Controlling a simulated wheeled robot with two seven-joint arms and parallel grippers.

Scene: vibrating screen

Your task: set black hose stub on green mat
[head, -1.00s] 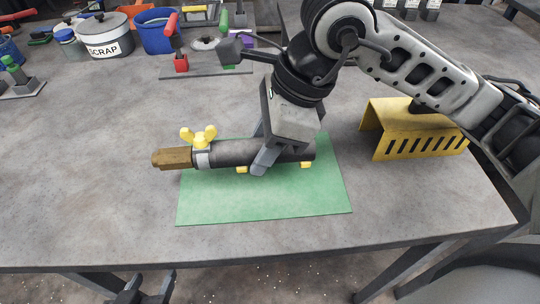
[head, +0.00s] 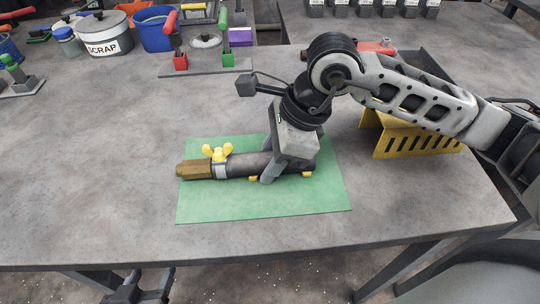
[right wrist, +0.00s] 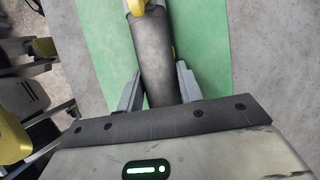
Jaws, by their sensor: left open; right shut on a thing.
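The black hose stub (head: 250,164) lies across the green mat (head: 205,206) in the head view, with a brass fitting at its left end and a yellow wing clamp. My right gripper (head: 270,176) is shut around the stub toward its right end. The stub also shows between the fingers in the right wrist view (right wrist: 156,62), over the mat (right wrist: 103,45). It looks at or just above the mat; I cannot tell if it touches. My left gripper (head: 137,294) is open and empty at the bottom edge, below the table's front edge.
A yellow slotted bracket (head: 415,140) stands right of the mat, partly behind my right arm. A scrap pot (head: 106,36), a blue bucket (head: 155,30) and a stand with red and green handles (head: 205,62) are at the back left. The table left of the mat is clear.

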